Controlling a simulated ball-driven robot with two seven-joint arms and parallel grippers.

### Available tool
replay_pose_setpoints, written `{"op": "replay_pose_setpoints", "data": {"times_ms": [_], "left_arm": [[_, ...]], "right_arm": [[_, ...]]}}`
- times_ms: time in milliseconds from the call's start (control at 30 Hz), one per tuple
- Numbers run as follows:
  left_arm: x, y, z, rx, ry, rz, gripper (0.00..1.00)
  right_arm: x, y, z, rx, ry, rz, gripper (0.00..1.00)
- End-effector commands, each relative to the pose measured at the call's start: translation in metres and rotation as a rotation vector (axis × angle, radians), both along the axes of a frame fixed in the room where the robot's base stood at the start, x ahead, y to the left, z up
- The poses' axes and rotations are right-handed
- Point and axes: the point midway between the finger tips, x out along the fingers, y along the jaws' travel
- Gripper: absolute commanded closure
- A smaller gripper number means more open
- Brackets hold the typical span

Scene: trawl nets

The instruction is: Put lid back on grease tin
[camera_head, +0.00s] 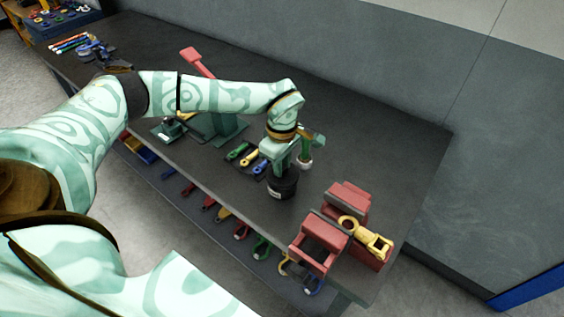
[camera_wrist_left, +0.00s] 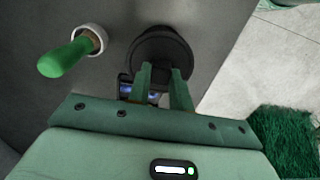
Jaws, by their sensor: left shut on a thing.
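The black grease tin (camera_head: 277,192) stands upright on the dark bench, with a pale label on its near side. My left gripper (camera_head: 279,172) points down right over it. In the left wrist view my left gripper's fingers (camera_wrist_left: 165,74) are closed on the middle of a round black lid (camera_wrist_left: 160,43). The lid is at the top of the tin; whether it is seated or slightly above cannot be told, as both are black. My right gripper is not in view.
A green-handled tool in a white ring or cup (camera_head: 305,163) stands close behind the tin; its green handle (camera_wrist_left: 62,60) shows in the left wrist view. Coloured tools (camera_head: 248,158) lie to the left. A red vice-like block (camera_head: 320,240) with a yellow part (camera_head: 366,236) stands right.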

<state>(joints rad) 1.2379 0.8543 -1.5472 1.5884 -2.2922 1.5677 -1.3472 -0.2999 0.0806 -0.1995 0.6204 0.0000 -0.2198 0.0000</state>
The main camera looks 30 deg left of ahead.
Motion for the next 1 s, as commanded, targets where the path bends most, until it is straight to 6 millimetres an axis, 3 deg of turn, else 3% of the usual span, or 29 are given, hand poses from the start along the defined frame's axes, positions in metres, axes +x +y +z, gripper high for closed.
{"op": "replay_pose_setpoints", "data": {"times_ms": [1000], "left_arm": [[-0.0005, -0.0003, -0.0005, 0.000, 0.001, 0.000, 1.00]], "right_arm": [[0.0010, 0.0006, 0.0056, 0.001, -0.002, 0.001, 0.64]]}}
